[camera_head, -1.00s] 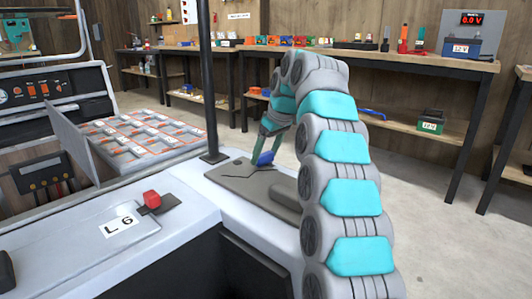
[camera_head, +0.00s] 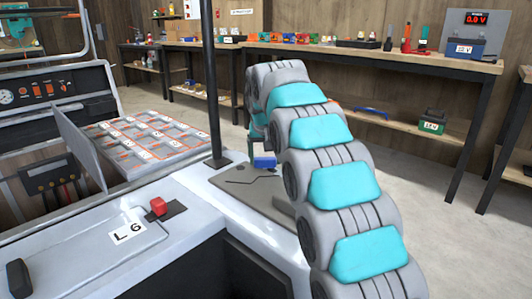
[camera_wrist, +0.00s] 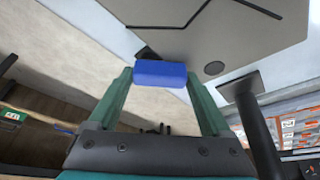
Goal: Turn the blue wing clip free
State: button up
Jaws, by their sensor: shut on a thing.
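The blue wing clip (camera_wrist: 160,74) sits between the two green fingertips of my gripper (camera_wrist: 160,78) in the wrist view, and my gripper is shut on it. In the head view the clip (camera_head: 264,160) shows as a small blue block over the grey plate (camera_head: 228,186), left of my arm. My arm hides most of the gripper there. In the wrist view the plate (camera_wrist: 225,35) has a black line and a round dark spot. A small dark piece (camera_wrist: 147,53) shows just behind the clip. I cannot tell whether the clip still touches the plate.
A dark upright post (camera_head: 212,90) stands close left of the clip. A red knob (camera_head: 158,206) is on the white cart top beside the label "L 6" (camera_head: 128,232). A tray of labelled compartments (camera_head: 150,138) lies behind. Workbenches (camera_head: 400,58) line the back wall.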

jog(key=m+h+p, duration=0.1)
jog(key=m, duration=0.1)
jog(key=m+p, duration=0.1)
jog(key=m, duration=0.1)
jog(key=shift+w+a+r+m+h, duration=0.1)
jog(key=shift+w+r+m+h, duration=0.05)
jog(key=shift+w+m+h, duration=0.2)
jog(key=shift+w+m+g+h+p, duration=0.3)
jog(key=shift+m+p, duration=0.2)
jog(key=shift+m, duration=0.45)
jog(key=shift+w+m+g+h+p, duration=0.15)
jog(key=shift+m+h+p, duration=0.3)
jog(key=shift+m, duration=0.45)
jog(key=shift+s, duration=0.1)
jog(key=o, duration=1.2)
jog(key=shift+c, duration=0.2)
